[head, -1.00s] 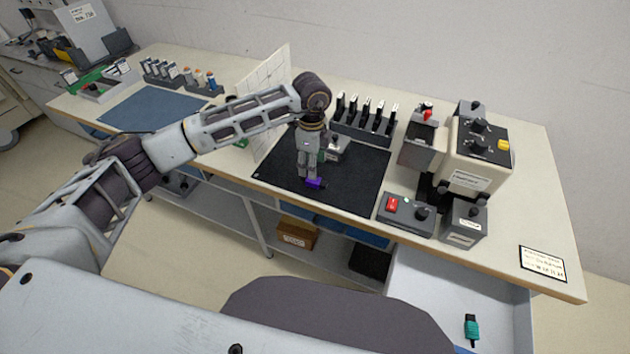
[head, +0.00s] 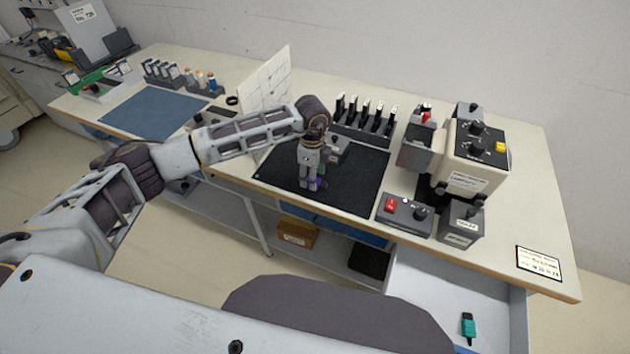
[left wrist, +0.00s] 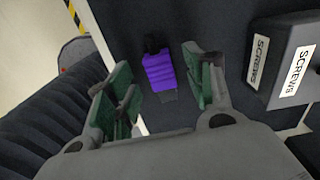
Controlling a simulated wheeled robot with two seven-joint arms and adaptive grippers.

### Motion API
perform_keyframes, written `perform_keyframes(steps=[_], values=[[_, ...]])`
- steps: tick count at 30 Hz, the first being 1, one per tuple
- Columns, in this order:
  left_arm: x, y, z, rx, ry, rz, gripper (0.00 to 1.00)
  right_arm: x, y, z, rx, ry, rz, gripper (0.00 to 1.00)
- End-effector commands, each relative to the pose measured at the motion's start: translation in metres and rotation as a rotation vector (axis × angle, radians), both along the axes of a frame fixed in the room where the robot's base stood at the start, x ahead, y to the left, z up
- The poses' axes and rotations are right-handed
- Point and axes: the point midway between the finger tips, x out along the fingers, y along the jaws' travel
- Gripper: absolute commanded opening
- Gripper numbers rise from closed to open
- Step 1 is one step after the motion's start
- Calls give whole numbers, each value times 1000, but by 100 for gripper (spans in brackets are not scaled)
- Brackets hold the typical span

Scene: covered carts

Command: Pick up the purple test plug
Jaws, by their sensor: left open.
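The purple test plug (left wrist: 160,71) lies on the black mat (head: 352,185), close to the mat's front edge. In the left wrist view it sits between the two green-padded fingers of my left gripper (left wrist: 162,85), which are open with a gap on both sides of it. In the head view my left gripper (head: 311,183) points down over the plug (head: 319,183) and hides most of it. I cannot tell the exact height of the fingertips over the mat. My right gripper is not in view.
A grey box labelled SCREWS (left wrist: 287,60) stands right of the fingers in the left wrist view. A white upright panel (head: 272,92) stands behind my left arm. A rack of black modules (head: 362,122) stands behind the mat. A switch box (head: 405,213) is at its right.

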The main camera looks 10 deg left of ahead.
Motion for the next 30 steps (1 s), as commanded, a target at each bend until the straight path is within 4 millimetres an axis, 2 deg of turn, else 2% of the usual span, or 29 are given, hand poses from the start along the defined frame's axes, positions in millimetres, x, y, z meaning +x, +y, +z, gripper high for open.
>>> perform_keyframes(steps=[6,20,30], values=[[0,0,-14,0,0,0,53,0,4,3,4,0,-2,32],[0,0,-16,0,-1,-1,53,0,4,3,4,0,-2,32],[0,0,-15,0,-1,-1,10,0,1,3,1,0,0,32]])
